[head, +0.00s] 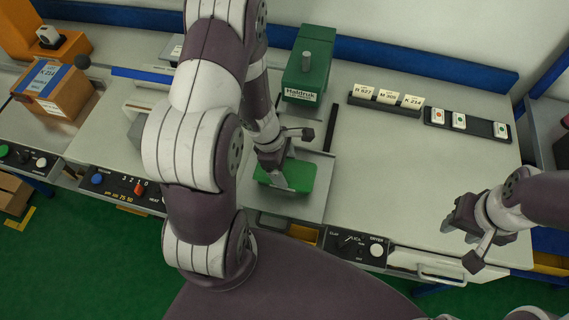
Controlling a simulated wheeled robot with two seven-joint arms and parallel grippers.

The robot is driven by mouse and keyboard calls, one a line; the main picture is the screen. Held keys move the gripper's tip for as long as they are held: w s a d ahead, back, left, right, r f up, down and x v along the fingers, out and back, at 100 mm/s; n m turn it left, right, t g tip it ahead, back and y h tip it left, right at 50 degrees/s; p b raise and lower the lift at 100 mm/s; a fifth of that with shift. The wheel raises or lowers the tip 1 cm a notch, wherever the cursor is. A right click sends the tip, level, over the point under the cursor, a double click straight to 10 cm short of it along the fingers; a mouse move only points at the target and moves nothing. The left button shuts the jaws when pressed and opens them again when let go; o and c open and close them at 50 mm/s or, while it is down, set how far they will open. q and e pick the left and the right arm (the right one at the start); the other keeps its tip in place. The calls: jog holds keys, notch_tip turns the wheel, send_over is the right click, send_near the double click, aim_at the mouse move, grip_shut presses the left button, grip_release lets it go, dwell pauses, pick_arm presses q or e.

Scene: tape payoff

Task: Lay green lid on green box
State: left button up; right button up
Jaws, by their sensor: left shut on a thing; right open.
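My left gripper (277,162) reaches down from above to a flat green piece, the green lid (296,176), and is shut on it. The lid lies over a pale plate near the front edge of the bench, in the middle of the view. The gripper and arm cover part of it. A green box below the lid cannot be made out clearly, so I cannot tell whether the lid touches it. My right gripper (468,232) is open and empty, over the bench's front right edge.
Behind the lid stands a green Haldruk unit (306,72) with a grey knob. Label cards (387,97) and a dark tray with tags (467,123) stand at back right. A cardboard box (55,90) is at left. The bench's right middle is clear.

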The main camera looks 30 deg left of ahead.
pick_arm(q)
jog(key=shift+f, duration=0.25)
jog(key=o, duration=0.9)
jog(key=shift+p+v, duration=2.05)
jog(key=shift+v, duration=4.3)
